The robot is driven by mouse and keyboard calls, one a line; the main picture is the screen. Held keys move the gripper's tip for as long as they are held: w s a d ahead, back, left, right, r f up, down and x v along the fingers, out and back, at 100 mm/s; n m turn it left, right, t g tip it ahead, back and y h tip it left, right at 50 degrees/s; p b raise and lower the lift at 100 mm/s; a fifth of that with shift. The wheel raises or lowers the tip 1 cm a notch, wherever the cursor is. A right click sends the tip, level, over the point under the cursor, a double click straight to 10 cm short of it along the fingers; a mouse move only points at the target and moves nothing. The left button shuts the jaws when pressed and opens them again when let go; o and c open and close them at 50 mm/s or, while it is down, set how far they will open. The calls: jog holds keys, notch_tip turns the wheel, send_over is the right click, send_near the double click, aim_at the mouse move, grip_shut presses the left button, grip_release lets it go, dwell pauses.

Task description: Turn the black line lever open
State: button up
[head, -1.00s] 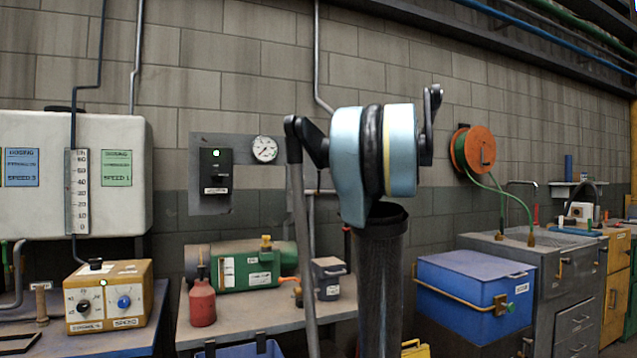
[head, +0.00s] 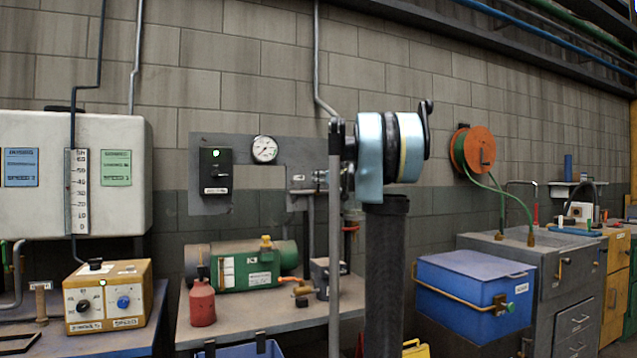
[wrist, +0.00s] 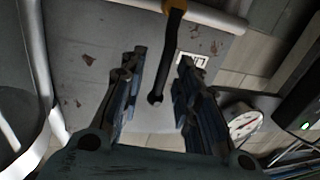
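In the wrist view, a black lever (wrist: 165,62) with an orange-yellow piece at its upper end runs down from the top edge. It shows between the two fingers of my gripper (wrist: 160,72), which are spread apart with gaps on both sides. I cannot tell how deep the lever lies between the fingers, and no contact shows. A small white label is behind the right finger. In the head view, my arm covers most of the gripper and I cannot clearly pick out the lever. A grey wall plate (head: 300,177) with pipework shows just left of my arm.
A round gauge (head: 264,149) and a black switch box (head: 215,170) with a green light are left of my arm. Below, a bench holds a green pump (head: 245,272) and a red bottle (head: 202,301). A blue box (head: 470,290) is at the right.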

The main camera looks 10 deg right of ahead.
jog(key=shift+w+a, duration=0.3)
jog(key=shift+w, duration=0.25)
jog(key=shift+c, duration=0.6)
grip_shut()
jog(key=shift+a, duration=0.1)
